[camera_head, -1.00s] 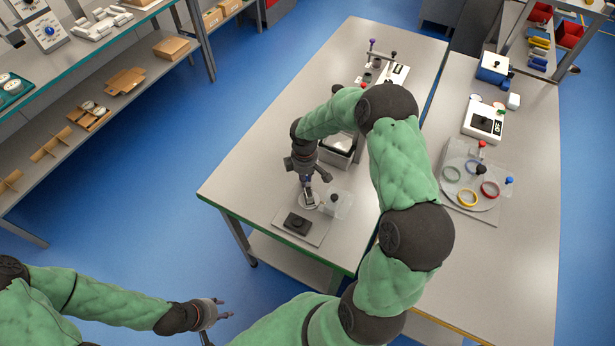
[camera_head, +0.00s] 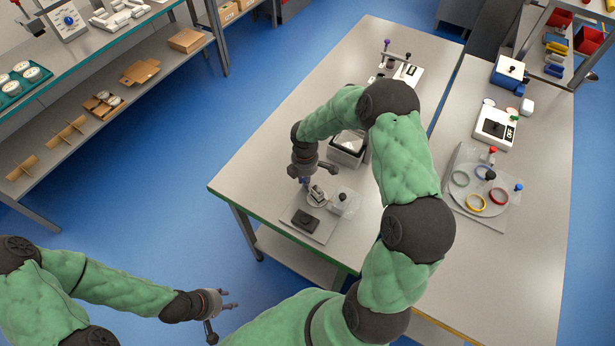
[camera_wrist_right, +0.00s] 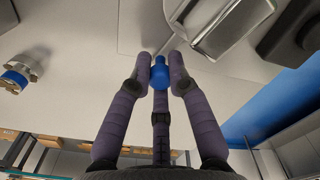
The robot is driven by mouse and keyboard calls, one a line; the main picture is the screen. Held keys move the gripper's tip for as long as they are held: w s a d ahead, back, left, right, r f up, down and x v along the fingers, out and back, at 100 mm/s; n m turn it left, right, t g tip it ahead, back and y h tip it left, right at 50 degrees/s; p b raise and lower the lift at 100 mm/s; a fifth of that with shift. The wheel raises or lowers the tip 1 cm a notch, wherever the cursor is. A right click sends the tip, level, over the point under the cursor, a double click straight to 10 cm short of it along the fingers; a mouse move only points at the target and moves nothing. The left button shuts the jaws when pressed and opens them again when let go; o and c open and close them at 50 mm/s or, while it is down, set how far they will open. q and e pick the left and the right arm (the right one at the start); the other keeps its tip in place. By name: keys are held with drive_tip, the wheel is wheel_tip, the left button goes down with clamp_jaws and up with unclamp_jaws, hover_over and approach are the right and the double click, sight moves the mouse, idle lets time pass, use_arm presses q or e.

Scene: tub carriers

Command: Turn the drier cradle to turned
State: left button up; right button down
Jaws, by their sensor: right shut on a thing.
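The drier cradle, a small silver metal piece (camera_head: 316,194), stands on a grey plate (camera_head: 325,228) on the middle table. In the right wrist view a silver block (camera_wrist_right: 215,22), which looks like part of it, lies just beyond my fingers. My right gripper (camera_wrist_right: 160,72) is shut on a blue knob (camera_wrist_right: 160,76), its fingers on both sides of it. A thin rod runs from the knob toward the silver block; how they join is unclear. In the head view my right gripper (camera_head: 306,182) is beside the cradle. My left gripper (camera_head: 228,303) is open and empty over the floor.
On the plate are a black block (camera_head: 305,221) and a clear box with a dark knob (camera_head: 344,203). A metal bin (camera_head: 347,148) stands behind. The right table holds a tray with coloured rings (camera_head: 462,202). The table's near left corner is clear.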

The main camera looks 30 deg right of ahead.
drive_tip(key=shift+s+a+n+p, duration=0.25)
drive_tip(key=shift+a+n+p, duration=0.55)
drive_tip(key=shift+n, duration=0.9)
drive_tip(key=shift+s+a+n+p, duration=0.35)
drive_tip(key=shift+a+n, duration=0.2)
drive_tip(key=shift+n, duration=0.4)
drive_tip(key=shift+s+a+n+p, duration=0.3)
drive_tip(key=shift+a+n, duration=0.2)
drive_tip(key=shift+n, duration=0.45)
drive_tip(key=shift+s+a+n+p, duration=0.4)
drive_tip(key=shift+n+p, duration=0.1)
drive_tip(key=shift+n, duration=0.45)
drive_tip(key=shift+s+a+n+p, duration=0.3)
drive_tip(key=shift+s+n+p, duration=0.15)
drive_tip(key=shift+n, duration=0.5)
drive_tip(key=shift+s+a+n+p, duration=0.15)
drive_tip(key=shift+s+n+p, duration=0.25)
drive_tip(key=shift+n, duration=0.45)
drive_tip(key=shift+s+a+n+p, duration=0.15)
drive_tip(key=shift+s+n+p, duration=0.25)
drive_tip(key=shift+n, duration=0.45)
drive_tip(key=c, duration=1.2)
unclamp_jaws()
drive_tip(key=shift+o, duration=0.2)
wheel_tip(320, 180, up, 12)
